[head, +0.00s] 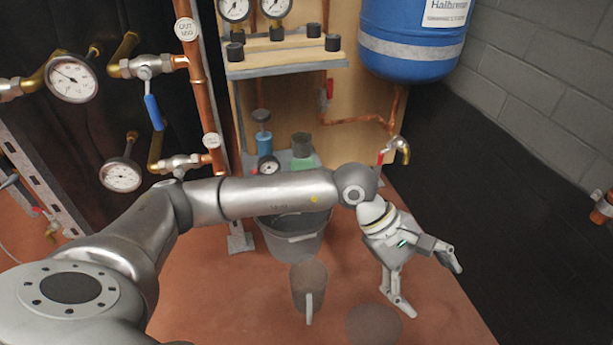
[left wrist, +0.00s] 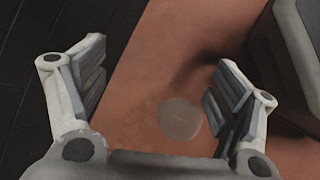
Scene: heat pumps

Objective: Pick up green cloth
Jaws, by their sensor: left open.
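A small green patch (head: 306,161) shows on the low grey stand at the back, beside a dark cup. It may be the green cloth, but it is partly hidden and too small to be sure. My left gripper (head: 432,287) is open and empty above the reddish floor, well to the right of and nearer than that green patch. In the left wrist view my left gripper (left wrist: 158,72) also shows its two fingers spread with nothing between them. No green cloth shows in that view. My right gripper is not in view.
A grey bucket (head: 292,240) stands behind my left arm. A brownish mug-like cylinder (head: 308,285) and a faint round disc (head: 374,325) are on the reddish floor. Pipes with gauges (head: 73,79) are at left, a blue tank (head: 412,35) above.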

